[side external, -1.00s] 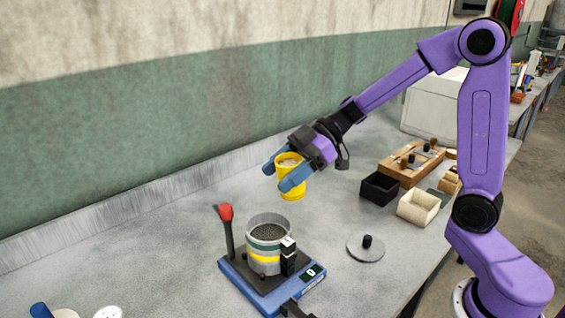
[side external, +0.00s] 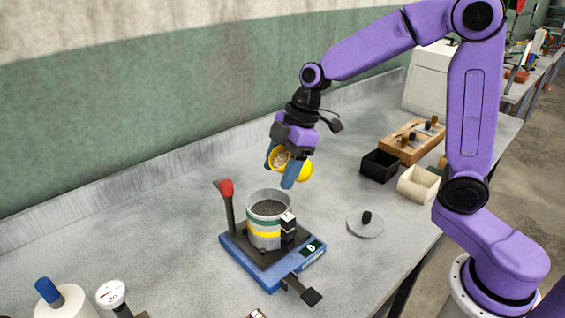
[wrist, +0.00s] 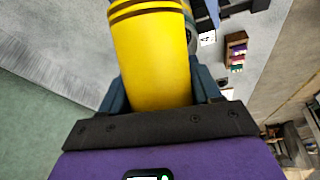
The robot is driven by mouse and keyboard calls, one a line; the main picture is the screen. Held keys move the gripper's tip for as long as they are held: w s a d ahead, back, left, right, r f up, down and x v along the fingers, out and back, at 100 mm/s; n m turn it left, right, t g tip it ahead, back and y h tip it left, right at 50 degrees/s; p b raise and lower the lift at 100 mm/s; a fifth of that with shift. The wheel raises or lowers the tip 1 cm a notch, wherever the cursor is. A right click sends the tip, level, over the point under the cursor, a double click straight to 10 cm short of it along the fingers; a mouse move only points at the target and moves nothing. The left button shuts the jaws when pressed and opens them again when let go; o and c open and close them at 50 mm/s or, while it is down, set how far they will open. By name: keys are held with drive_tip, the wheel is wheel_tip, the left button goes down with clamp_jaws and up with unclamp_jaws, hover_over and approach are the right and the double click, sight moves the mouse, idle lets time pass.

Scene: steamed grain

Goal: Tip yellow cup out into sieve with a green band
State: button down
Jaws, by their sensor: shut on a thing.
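The yellow cup (side external: 304,170) is held between the blue fingers of my gripper (side external: 279,172). It is tilted, with its mouth to the left and grain visible inside it. In the wrist view the cup's yellow side (wrist: 155,60) fills the middle between the fingers. The sieve (side external: 266,232) is a grey cylinder with a green band and a yellow band, upright on the blue device. Dark mesh shows at its top. The cup is above the sieve and apart from it. I see no grain falling.
The blue device (side external: 262,272) has a red-knobbed lever (side external: 226,190) close to the sieve's left and a black clamp at its right. A grey lid (side external: 365,226) lies to the right. Black (side external: 380,165) and cream (side external: 418,183) boxes stand behind it. The bench's left side is mostly clear.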

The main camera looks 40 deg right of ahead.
drive_tip(key=h, duration=0.2)
drive_tip(key=a+f+h, duration=0.1)
drive_tip(key=shift+f+g+h, duration=0.3)
drive_tip(key=shift+g+h, duration=0.1)
drive_tip(key=shift+w+a+h, duration=0.1)
drive_tip(key=shift+h, duration=0.4)
drive_tip(key=h, duration=0.5)
drive_tip(key=shift+a+r+g, duration=0.1)
drive_tip(key=shift+r+g, duration=0.3)
drive_tip(key=shift+a+r+h, duration=0.15)
drive_tip(key=shift+r+h, duration=0.3)
drive_tip(key=shift+h, duration=0.75)
drive_tip(key=shift+r+h, duration=0.15)
drive_tip(key=shift+h, duration=0.15)
